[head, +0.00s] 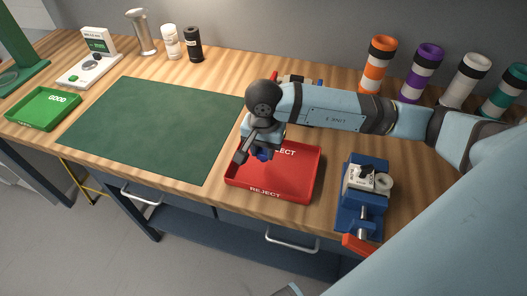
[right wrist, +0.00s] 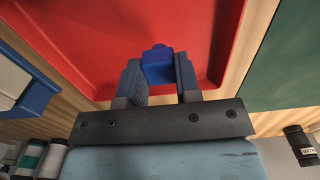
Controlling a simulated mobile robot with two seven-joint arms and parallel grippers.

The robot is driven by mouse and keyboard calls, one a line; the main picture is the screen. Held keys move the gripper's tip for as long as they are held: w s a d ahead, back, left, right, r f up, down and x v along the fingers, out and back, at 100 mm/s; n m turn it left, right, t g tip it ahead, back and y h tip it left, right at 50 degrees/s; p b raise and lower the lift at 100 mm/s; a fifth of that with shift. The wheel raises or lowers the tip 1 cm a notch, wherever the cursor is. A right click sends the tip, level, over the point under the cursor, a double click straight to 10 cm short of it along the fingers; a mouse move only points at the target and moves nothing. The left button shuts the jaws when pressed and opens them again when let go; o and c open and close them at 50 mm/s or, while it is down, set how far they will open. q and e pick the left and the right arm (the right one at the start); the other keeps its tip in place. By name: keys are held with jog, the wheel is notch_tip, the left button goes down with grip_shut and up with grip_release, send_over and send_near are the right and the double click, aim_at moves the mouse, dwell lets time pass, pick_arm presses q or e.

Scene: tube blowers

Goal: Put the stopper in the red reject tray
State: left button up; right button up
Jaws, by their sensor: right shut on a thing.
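The red reject tray (head: 296,184) lies on the wooden bench in the middle of the head view, its front wall lettered REJECT. My right gripper (head: 258,156) is over the left part of the tray, pointing down. In the right wrist view my right gripper (right wrist: 159,75) is shut on the blue stopper (right wrist: 158,63), with the red tray (right wrist: 120,30) filling the view beyond it. In the head view only a small blue part of the stopper (head: 263,156) shows beneath the fingers. I cannot tell whether the stopper touches the tray floor. My left gripper is not in view.
A green mat (head: 150,122) lies left of the tray. A blue vise (head: 361,195) stands close to its right. A green GOOD tray (head: 43,108) is at the far left. Several banded cylinders, including an orange one (head: 378,65), stand at the back right.

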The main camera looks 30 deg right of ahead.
aim_at(263, 151)
jog(key=shift+f, duration=0.9)
jog(key=o, duration=0.6)
jog(key=shift+f+b, duration=0.1)
jog(key=shift+b, duration=0.2)
jog(key=o, duration=0.4)
jog(key=shift+r+p, duration=0.4)
jog(key=shift+r+b, duration=0.45)
jog(key=shift+r, duration=5.4)
